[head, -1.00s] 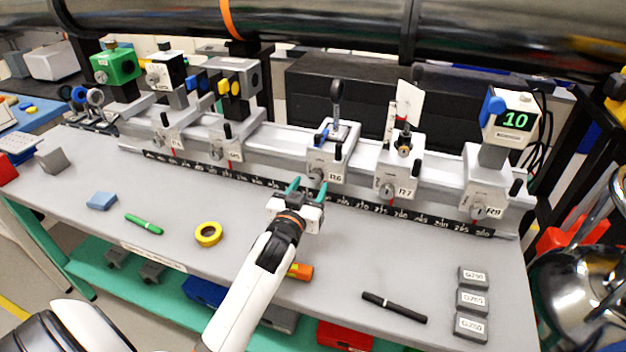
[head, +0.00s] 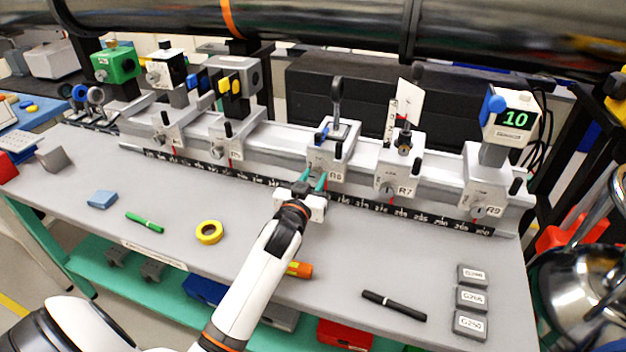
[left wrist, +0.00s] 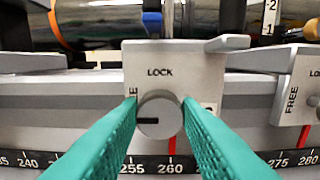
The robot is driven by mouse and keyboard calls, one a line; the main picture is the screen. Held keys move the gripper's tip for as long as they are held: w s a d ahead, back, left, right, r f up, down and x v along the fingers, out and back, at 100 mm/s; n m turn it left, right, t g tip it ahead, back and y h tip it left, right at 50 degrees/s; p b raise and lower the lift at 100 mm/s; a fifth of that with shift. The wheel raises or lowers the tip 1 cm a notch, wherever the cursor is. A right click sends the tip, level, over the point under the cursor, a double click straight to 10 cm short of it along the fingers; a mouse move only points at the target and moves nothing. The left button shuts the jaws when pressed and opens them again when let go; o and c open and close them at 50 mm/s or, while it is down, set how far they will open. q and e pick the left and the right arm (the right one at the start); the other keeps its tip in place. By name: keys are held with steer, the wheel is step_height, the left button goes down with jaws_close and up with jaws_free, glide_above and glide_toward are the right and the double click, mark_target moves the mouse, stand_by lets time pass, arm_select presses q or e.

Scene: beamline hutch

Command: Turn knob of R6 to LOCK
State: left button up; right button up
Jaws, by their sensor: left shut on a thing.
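The R6 carriage (head: 343,157) is a light grey block on the rail, with a post on top. In the left wrist view its plate (left wrist: 190,70) reads LOCK above the round grey knob (left wrist: 160,113). The knob's dark mark points left, towards the FREE lettering, which a finger partly hides. My left gripper (head: 314,181) is at the front of R6. In the left wrist view its teal fingers (left wrist: 160,106) are shut on the knob, one on each side. My right gripper is not in view.
R5 stands to the left. A yellow tape ring (head: 209,232), a black pen (head: 394,305) and labelled grey blocks lie on the bench.

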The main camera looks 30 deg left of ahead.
arm_select(q)
steer(key=m+p, duration=0.2)
steer(key=m, duration=0.1)
steer(key=shift+r, duration=0.1)
steer(key=m+p, duration=0.1)
steer(key=m, duration=0.3)
steer(key=shift+d+m, duration=0.1)
steer(key=shift+m, duration=0.2)
steer(key=m+p, duration=0.1)
steer(key=m, duration=0.4)
steer(key=shift+f+p, duration=0.2)
steer(key=shift+p, duration=0.15)
steer(key=m, duration=0.5)
steer(key=shift+f+p, duration=0.1)
steer(key=shift+p, duration=0.2)
steer(key=o, duration=1)
